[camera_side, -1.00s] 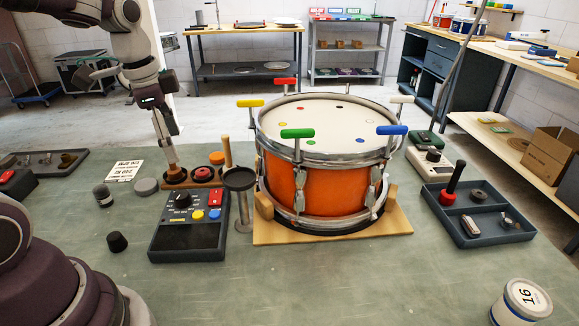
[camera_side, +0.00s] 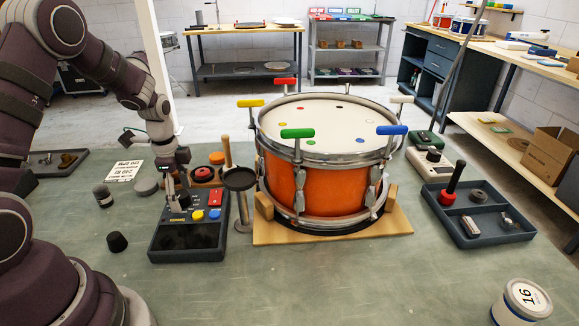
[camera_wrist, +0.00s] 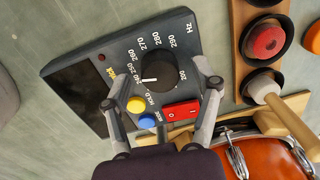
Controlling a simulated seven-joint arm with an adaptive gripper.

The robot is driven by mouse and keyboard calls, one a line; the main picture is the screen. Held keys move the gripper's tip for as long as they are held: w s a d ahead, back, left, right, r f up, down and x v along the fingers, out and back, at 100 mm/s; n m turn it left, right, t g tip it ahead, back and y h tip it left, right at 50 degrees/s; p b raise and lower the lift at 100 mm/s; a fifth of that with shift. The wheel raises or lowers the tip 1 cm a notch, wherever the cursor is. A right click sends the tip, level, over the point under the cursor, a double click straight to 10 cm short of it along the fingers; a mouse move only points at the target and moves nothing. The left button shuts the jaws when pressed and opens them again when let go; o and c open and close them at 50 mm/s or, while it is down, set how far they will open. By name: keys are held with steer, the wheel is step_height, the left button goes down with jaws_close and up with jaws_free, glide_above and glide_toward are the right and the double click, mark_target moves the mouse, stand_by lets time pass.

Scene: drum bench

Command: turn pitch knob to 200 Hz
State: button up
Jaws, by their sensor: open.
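The black pitch knob (camera_wrist: 167,74) is on a dark control box (camera_side: 187,240). In the wrist view its white pointer mark faces left, towards printed numbers that look like 240 or 250. A dial scale runs round it, up to about 290 beside "Hz". My gripper (camera_wrist: 160,93) is open, with one finger on each side of the knob; I cannot tell whether they touch it. In the side view my gripper (camera_side: 179,203) is low over the box's upper part and hides most of the knob. A card (camera_side: 124,171) with upside-down writing, apparently including "200 Hz", lies behind the box.
Yellow (camera_wrist: 136,104) and blue (camera_wrist: 147,121) buttons and a red rocker switch (camera_wrist: 181,110) sit close to the fingers. A dark round stand (camera_side: 239,183), a wooden holder (camera_wrist: 246,45) and the orange drum (camera_side: 318,184) are to the right.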

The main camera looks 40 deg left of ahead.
steer(key=c, duration=1.2)
steer(key=shift+o, duration=0.2)
